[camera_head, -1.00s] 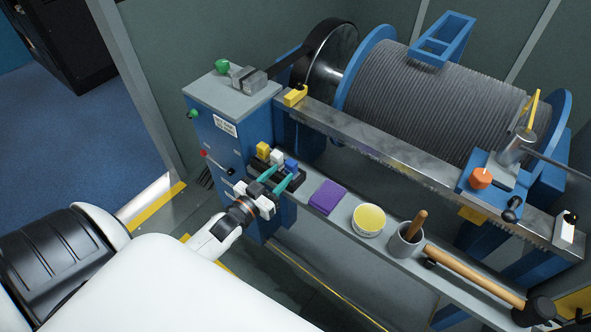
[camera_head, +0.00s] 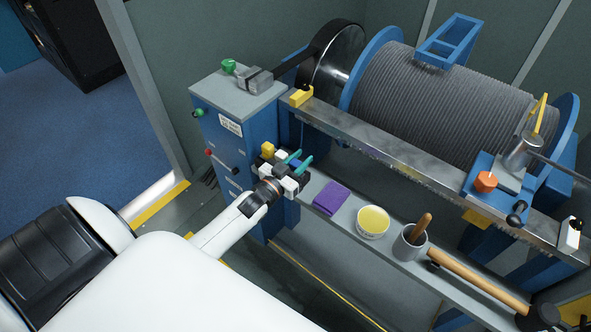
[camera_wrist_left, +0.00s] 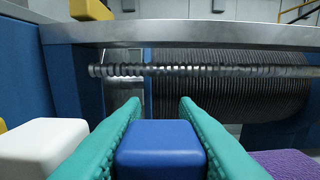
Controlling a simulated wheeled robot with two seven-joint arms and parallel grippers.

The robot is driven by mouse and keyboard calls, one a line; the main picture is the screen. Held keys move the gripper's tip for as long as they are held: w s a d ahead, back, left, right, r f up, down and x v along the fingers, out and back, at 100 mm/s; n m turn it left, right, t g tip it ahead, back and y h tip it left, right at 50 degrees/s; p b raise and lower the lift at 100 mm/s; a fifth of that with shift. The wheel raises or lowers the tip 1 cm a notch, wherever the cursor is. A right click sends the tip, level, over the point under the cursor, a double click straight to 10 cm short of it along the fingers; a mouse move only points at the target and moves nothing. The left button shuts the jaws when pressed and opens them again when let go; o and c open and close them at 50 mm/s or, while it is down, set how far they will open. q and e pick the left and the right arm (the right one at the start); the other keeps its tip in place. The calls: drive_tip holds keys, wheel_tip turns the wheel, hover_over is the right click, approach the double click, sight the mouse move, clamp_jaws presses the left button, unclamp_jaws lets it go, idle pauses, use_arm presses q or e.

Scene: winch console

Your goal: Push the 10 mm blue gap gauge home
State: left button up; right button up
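The blue gap gauge (camera_wrist_left: 160,150) is a blue block low in the middle of the left wrist view. The teal fingers of my left gripper (camera_wrist_left: 160,115) lie along both its sides, apparently touching, and their tips reach past it. In the head view my left gripper (camera_head: 306,158) is over the dark gauge holder on the grey shelf, largely hiding the gauge. A white gauge (camera_wrist_left: 42,145) stands to its left, and a yellow gauge (camera_head: 267,149) farther left. How deep the blue gauge sits is hidden. My right gripper is not in view.
A purple cloth (camera_head: 331,198), a yellow-topped tub (camera_head: 373,221), a grey cup (camera_head: 409,243) and a long-handled mallet (camera_head: 480,281) line the shelf to the right. A steel rail (camera_head: 400,162) and the cable drum (camera_head: 450,105) stand behind. The blue cabinet (camera_head: 225,150) is at left.

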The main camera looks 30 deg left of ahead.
use_arm(q)
drive_tip(key=c, duration=0.4)
drive_tip(key=shift+o, duration=0.2)
drive_tip(key=shift+r, duration=0.1)
